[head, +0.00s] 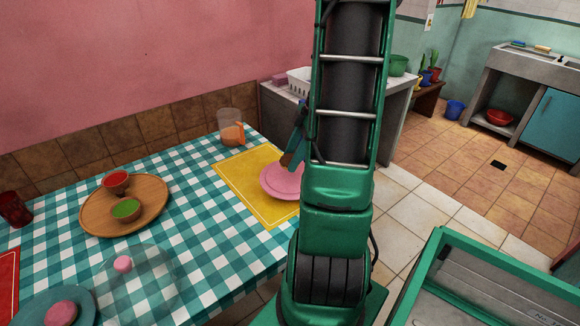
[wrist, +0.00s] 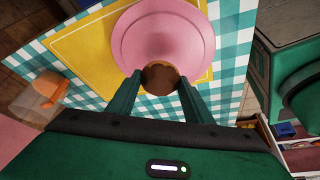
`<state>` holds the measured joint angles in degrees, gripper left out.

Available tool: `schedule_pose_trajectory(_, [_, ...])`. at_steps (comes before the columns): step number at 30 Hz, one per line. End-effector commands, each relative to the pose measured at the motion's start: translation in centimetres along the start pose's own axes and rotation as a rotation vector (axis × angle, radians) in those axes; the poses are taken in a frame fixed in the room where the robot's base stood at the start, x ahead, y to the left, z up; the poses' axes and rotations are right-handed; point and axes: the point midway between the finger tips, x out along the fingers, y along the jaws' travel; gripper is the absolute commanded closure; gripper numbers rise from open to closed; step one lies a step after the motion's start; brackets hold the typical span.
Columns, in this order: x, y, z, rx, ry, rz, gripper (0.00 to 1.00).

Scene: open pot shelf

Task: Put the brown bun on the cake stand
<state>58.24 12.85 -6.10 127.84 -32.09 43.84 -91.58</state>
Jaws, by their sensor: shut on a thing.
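The brown bun (wrist: 161,77) is between my two green fingertips in the wrist view. My gripper (wrist: 158,82) is shut on it. In the head view my gripper (head: 292,158) is by the far side of the pink cake stand (head: 281,182), partly hidden by my arm. The cake stand also shows in the wrist view (wrist: 160,25), with the bun overlapping its near rim. I cannot tell whether the bun touches the stand.
The stand is on a yellow mat (head: 237,185) on a checked tablecloth. A clear jug (head: 232,128) stands behind.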

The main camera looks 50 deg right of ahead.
Motion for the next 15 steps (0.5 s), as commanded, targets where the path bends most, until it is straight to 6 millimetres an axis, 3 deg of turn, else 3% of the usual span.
schedule_pose_trajectory(9, [3.3,0.0,1.4,0.001,0.001,-0.002,0.76])
schedule_pose_trajectory(15, [3.6,0.0,1.5,0.0,0.0,0.0,0.76])
